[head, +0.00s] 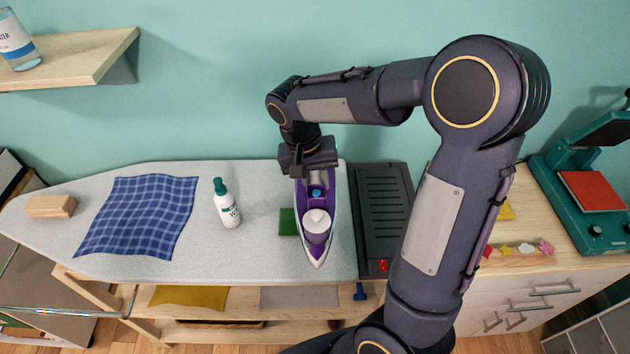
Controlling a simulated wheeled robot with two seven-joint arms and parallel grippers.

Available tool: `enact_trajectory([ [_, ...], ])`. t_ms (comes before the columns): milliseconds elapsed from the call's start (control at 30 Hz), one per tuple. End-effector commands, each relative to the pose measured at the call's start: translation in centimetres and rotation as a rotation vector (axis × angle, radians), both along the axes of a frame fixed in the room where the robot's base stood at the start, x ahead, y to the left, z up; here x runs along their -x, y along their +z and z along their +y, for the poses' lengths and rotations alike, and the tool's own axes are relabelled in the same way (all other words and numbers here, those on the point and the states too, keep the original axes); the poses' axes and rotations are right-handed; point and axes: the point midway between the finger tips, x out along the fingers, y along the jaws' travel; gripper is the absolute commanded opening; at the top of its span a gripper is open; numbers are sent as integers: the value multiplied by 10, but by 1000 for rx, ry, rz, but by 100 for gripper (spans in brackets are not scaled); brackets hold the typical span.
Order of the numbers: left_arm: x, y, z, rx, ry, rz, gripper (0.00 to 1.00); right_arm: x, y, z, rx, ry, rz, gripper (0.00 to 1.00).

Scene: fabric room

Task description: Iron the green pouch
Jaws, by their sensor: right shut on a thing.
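The green pouch (287,222) lies on the ironing board (150,267). Only its left part shows; the purple and white iron (316,225) covers the rest from this view. I cannot tell whether the iron's sole touches the pouch. The iron's tip points toward the front edge of the board. My right gripper (309,165) is shut on the iron at its rear end. My left gripper is not in view.
A dark iron rest (383,215) stands right of the iron. A spray bottle (227,204), a blue checked cloth (140,216) and a wooden block (51,206) are on the board's left. A teal heat press (585,190) stands far right.

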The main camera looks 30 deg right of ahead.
Motion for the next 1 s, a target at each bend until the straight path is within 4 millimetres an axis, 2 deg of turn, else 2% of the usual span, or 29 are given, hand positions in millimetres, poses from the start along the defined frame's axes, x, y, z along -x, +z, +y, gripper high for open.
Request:
enact_trajectory([
  [33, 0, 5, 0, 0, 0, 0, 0, -1, 7, -1, 0, 0, -5, 0],
  [500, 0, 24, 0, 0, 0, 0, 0, -3, 30, -7, 0, 1, -4, 0],
  [1000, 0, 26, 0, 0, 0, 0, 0, -4, 33, -8, 0, 2, -4, 0],
])
